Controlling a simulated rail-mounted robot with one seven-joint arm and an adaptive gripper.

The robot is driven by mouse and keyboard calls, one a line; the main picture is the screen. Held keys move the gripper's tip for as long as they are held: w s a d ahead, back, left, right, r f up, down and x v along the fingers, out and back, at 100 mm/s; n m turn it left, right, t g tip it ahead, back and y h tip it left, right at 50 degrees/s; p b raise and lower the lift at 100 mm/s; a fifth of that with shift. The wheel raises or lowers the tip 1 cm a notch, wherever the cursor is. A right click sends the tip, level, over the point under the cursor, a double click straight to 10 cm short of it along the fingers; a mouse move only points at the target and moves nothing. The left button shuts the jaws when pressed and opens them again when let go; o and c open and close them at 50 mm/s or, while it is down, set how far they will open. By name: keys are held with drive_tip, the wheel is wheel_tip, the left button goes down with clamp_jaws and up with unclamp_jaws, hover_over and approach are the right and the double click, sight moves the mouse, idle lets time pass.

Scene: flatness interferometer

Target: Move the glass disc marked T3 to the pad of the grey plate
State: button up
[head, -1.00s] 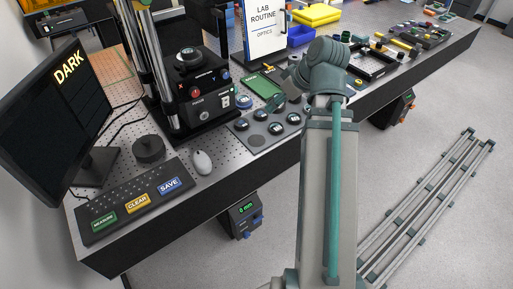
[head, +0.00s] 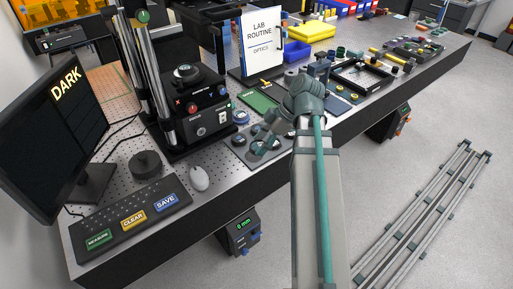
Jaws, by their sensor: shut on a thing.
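The grey plate (head: 241,155) lies on the black bench, right of the mouse, with several small round glass discs on it, such as a disc at its left (head: 239,140). Their markings are too small to read. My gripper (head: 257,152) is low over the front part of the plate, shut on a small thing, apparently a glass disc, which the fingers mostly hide. I cannot read T3 on it. The plate's round pad is hidden under or behind my gripper. I cannot tell whether the held disc touches it.
The interferometer stand (head: 186,110) rises left behind the plate. A monitor reading DARK (head: 50,120), a keyboard (head: 130,218) and a mouse (head: 200,178) are at left. A black tray (head: 362,74) is right.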

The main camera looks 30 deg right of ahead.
drive_tip(key=p, duration=0.2)
hover_over(251, 156)
drive_tip(key=d, duration=0.2)
drive_tip(key=f, duration=0.6)
drive_tip(key=shift+s+f, duration=0.35)
drive_tip(key=shift+f+p, duration=0.95)
drive_tip(key=shift+f, duration=0.65)
drive_tip(key=shift+f, duration=0.15)
drive_tip(key=o, duration=1.2)
drive_tip(key=shift+r, duration=0.25)
drive_tip(key=shift+d+r, duration=0.1)
drive_tip(key=shift+d, duration=0.1)
drive_tip(key=b+v, duration=0.3)
drive_tip(key=v, duration=0.8)
drive_tip(key=shift+s+r+b, duration=0.1)
drive_tip(key=shift+r+b, duration=0.15)
drive_tip(key=shift+b, duration=0.15)
